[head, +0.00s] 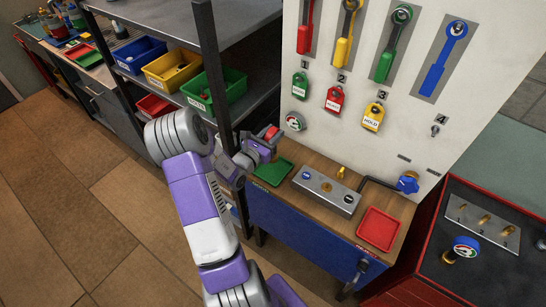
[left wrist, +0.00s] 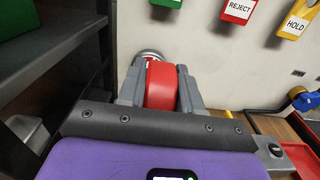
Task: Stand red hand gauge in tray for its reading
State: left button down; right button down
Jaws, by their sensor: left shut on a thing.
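My left gripper (head: 265,143) is shut on the red hand gauge (head: 272,133) and holds it above the back left part of the wooden bench. In the left wrist view the red gauge body (left wrist: 160,86) sits between the two grey fingers; its dial face cannot be made out. A green tray (head: 273,173) lies on the bench just below the gripper, apart from the gauge. A red tray (head: 379,229) lies at the bench's right end and looks empty. My right gripper is not in view.
A round gauge (head: 295,121) is mounted on the white panel close beyond my gripper. A grey metal block (head: 326,190) stands between the trays, with a black pipe to a blue knob (head: 407,182). A dark shelf post (head: 215,75) stands close left of my gripper.

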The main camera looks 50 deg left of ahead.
pick_arm(q)
notch_tip(320, 180, down, 6)
jog(key=shift+f+b, duration=0.25)
jog(key=shift+b, duration=0.15)
jog(key=shift+f, duration=0.2)
jog(key=c, duration=0.8)
grip_release()
jog(key=shift+o, duration=0.2)
jog(key=shift+r, duration=0.1)
jog(key=shift+s+r, duration=0.1)
jog(key=shift+s, duration=0.1)
jog(key=v, duration=1.1)
jog(key=shift+s, duration=0.25)
